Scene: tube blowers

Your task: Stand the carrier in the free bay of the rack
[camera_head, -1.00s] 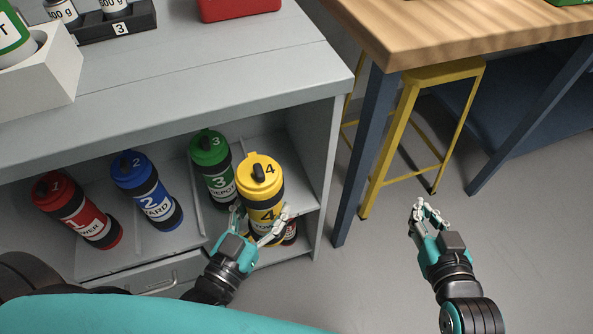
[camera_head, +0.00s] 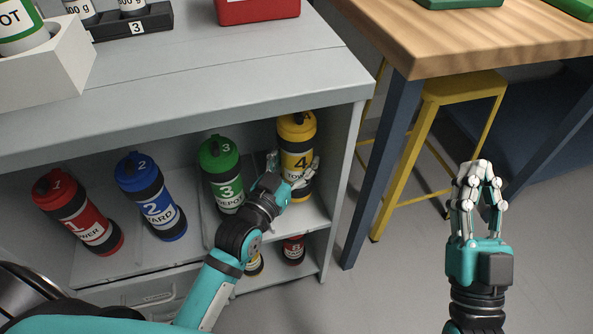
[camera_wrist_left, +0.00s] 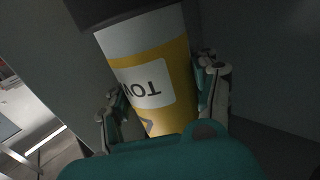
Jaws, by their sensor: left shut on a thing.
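The yellow carrier (camera_head: 299,135), marked 4, is upright inside the rightmost bay of the rack's upper shelf (camera_head: 312,216). My left gripper (camera_head: 293,172) is shut around its lower body. In the left wrist view the yellow carrier (camera_wrist_left: 165,70) shows between the fingers, with its white label upside down. Its base is partly hidden, so I cannot tell whether it touches the shelf. My right gripper (camera_head: 480,172) is off to the right over the floor, empty, with its fingertips together.
A green carrier (camera_head: 221,165), a blue one (camera_head: 140,175) and a red one (camera_head: 70,205) stand in the bays to the left. The rack's side wall (camera_head: 345,165) is close on the right. Smaller canisters (camera_head: 293,250) sit on the shelf below. A yellow stool (camera_head: 430,130) stands under the wooden table (camera_head: 470,35).

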